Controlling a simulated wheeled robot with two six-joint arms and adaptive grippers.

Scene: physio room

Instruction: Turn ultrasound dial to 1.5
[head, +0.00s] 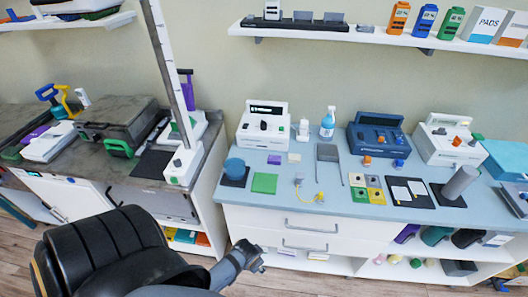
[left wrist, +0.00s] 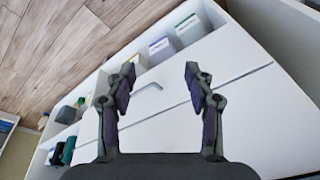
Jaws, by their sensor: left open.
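Three console-like machines stand on the blue-grey counter (head: 330,200): a white one (head: 262,130) at its left, a dark blue one (head: 376,138) in the middle, and another white one (head: 447,142) at the right. Labels are too small to read, so I cannot tell which is the ultrasound unit or where its dial points. Small knobs show on their fronts. My left gripper (head: 252,257) is low in front of the cabinet, below the counter top and away from the machines. In the left wrist view it (left wrist: 160,88) is open and empty, facing the white cabinet front. My right gripper is not in view.
The white cabinet has drawer handles (head: 313,226) and open shelves below. A spray bottle (head: 328,123) stands behind. Wooden floor is below.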

